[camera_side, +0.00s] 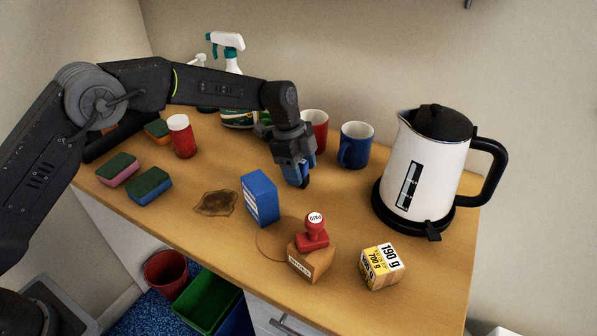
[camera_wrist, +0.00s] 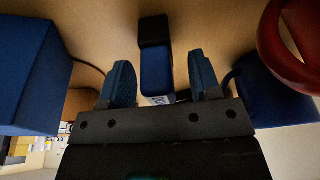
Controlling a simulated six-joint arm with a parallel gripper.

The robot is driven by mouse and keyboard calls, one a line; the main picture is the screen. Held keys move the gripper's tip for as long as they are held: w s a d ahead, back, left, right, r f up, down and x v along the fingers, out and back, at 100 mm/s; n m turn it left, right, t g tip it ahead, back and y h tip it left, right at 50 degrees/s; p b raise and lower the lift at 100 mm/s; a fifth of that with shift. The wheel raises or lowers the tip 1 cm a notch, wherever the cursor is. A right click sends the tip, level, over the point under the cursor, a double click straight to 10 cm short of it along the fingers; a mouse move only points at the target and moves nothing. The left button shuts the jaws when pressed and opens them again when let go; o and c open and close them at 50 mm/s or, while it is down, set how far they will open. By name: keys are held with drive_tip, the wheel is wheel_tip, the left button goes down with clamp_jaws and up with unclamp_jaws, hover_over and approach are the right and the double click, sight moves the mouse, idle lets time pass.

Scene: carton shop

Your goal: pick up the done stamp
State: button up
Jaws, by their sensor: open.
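In the wrist view my gripper (camera_wrist: 163,84) is open, with a blue finger on each side. A blue block with a black end (camera_wrist: 155,62) shows between the fingers, with visible gaps on both sides; a small pale label at its lower edge is unreadable. I take it for the done stamp, but cannot confirm it. In the side view my gripper (camera_side: 299,176) points down, low over the table behind the blue box; the block cannot be told apart from the fingers there. A red stamp marked PAID (camera_side: 313,232) stands on a small brown carton (camera_side: 313,262) nearer the front.
The blue box (camera_side: 260,198) stands close in front of my gripper. A red mug (camera_side: 319,129) and a blue mug (camera_side: 356,146) stand close behind. A white kettle (camera_side: 428,165) is at right, a labelled carton (camera_side: 382,268) front right. Sponges (camera_side: 149,186) and a brown spill (camera_side: 216,203) lie left.

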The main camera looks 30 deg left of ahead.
drive_tip(key=c, duration=1)
drive_tip(key=shift+r, duration=0.1)
drive_tip(key=shift+c, duration=0.2)
